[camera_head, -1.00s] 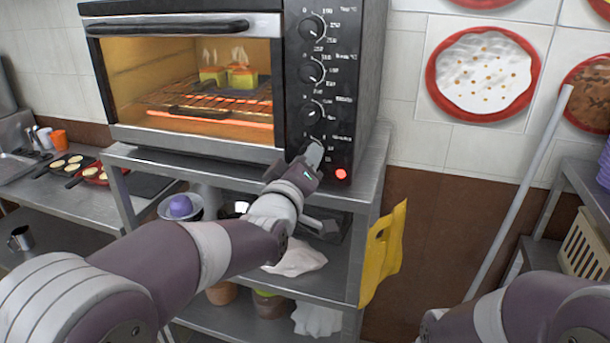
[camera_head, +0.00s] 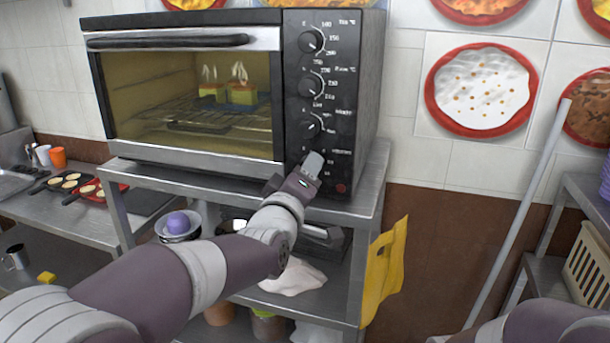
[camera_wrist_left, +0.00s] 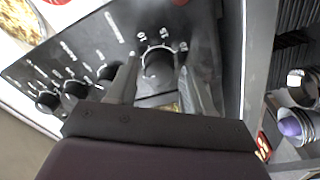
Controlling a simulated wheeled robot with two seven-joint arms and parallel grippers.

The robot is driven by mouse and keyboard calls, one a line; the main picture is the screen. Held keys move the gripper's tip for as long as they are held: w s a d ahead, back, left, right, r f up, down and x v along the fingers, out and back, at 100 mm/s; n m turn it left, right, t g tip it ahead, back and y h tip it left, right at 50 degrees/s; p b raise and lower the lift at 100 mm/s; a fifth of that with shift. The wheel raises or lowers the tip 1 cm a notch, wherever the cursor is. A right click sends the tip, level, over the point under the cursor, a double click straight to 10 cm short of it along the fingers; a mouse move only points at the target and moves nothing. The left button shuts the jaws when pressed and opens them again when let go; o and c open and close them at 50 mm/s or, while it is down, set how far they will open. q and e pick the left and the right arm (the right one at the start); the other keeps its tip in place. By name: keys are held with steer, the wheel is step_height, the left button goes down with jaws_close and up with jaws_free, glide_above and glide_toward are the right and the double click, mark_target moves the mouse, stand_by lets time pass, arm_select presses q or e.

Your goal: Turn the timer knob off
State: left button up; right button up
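The oven's timer knob (camera_wrist_left: 158,66) is the lowest knob on the dark control panel (camera_head: 345,110). In the left wrist view it sits between the two fingers of my left gripper (camera_wrist_left: 160,88), with what look like narrow gaps on both sides. In the head view my left gripper (camera_head: 313,163) is at the bottom of the panel and hides this knob. My right gripper is out of view; only part of the right arm shows at bottom right.
The oven stands on a metal shelf unit (camera_head: 372,185). Bowls with a purple item (camera_head: 178,223) stand below left. A pole (camera_head: 520,215) leans to the right. Three other knobs (camera_head: 312,84) are above the gripper.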

arm_select(q)
steer(key=shift+o, duration=0.2)
steer(key=shift+s, duration=0.1)
steer(key=b+v, duration=0.2)
steer(key=v, duration=1)
steer(key=shift+s+a, duration=0.2)
steer(key=shift+s, duration=0.05)
steer(key=shift+f, duration=0.1)
